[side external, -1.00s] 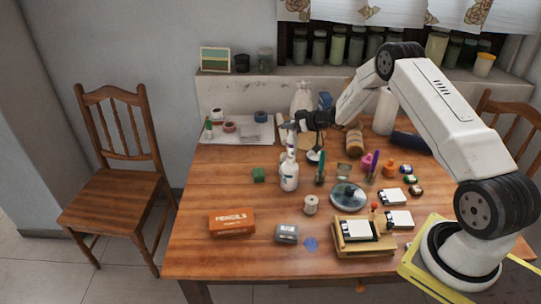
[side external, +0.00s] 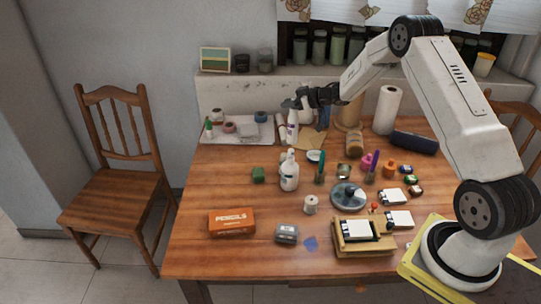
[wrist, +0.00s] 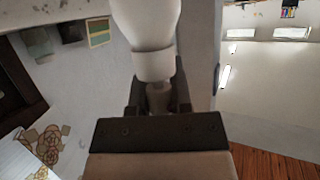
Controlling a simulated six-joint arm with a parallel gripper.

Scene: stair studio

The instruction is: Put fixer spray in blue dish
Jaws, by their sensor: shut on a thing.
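My gripper (side external: 291,103) is shut near the top of a slim white bottle with a purple mark (side external: 292,129), which I take to be the fixer spray. It hangs upright over the back of the table. In the wrist view the white bottle (wrist: 152,65) fills the space between my fingers. A larger grey-blue round dish (side external: 336,203) stands nearer the front and holds a dark item. I cannot tell for sure which is the blue dish.
A white tray (side external: 212,138) with jars lies back left. A paper roll (side external: 387,110) and dark cylinder (side external: 414,143) are back right.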

